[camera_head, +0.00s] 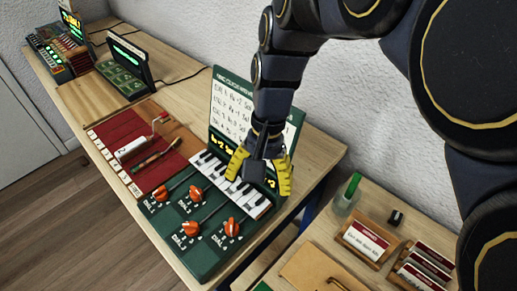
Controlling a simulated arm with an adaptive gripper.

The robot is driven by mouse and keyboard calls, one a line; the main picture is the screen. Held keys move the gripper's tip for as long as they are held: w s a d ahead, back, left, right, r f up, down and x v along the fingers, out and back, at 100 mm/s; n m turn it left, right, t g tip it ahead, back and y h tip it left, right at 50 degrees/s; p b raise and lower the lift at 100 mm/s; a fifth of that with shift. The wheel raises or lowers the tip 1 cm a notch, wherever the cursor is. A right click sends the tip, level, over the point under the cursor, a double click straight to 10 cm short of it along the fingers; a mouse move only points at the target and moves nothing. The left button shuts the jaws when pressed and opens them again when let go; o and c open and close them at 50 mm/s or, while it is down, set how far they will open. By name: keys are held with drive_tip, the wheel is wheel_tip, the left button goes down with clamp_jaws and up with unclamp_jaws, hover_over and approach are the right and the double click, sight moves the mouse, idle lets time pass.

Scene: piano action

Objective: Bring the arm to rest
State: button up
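My gripper (260,168) hangs at the end of my dark arm, pointing down over the small piano keyboard (208,169). Its two yellow fingers are spread apart, and I see nothing held between them. It hides part of the keys and part of the green board (222,94) with handwritten lines behind it. I cannot tell whether the fingertips touch the keys. The green panel (210,208) in front of the keyboard carries several orange dials.
Left on the wooden table (185,83) lies a red mat (117,133) with small tools. Farther back stand a dark display (125,60) and another device (60,45).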

drive_tip(key=shift+s+d, duration=0.1)
idle(0.4)
drive_tip(key=s+d+n, duration=0.1)
drive_tip(key=s+d, duration=0.3)
drive_tip(key=s, duration=0.3)
drive_tip(key=s+d+n+h, duration=0.1)
drive_tip(key=s+d+n, duration=0.1)
drive_tip(key=s+d, duration=0.3)
drive_tip(key=s, duration=0.3)
drive_tip(key=shift+f+n, duration=0.25)
drive_tip(key=shift+n, duration=0.05)
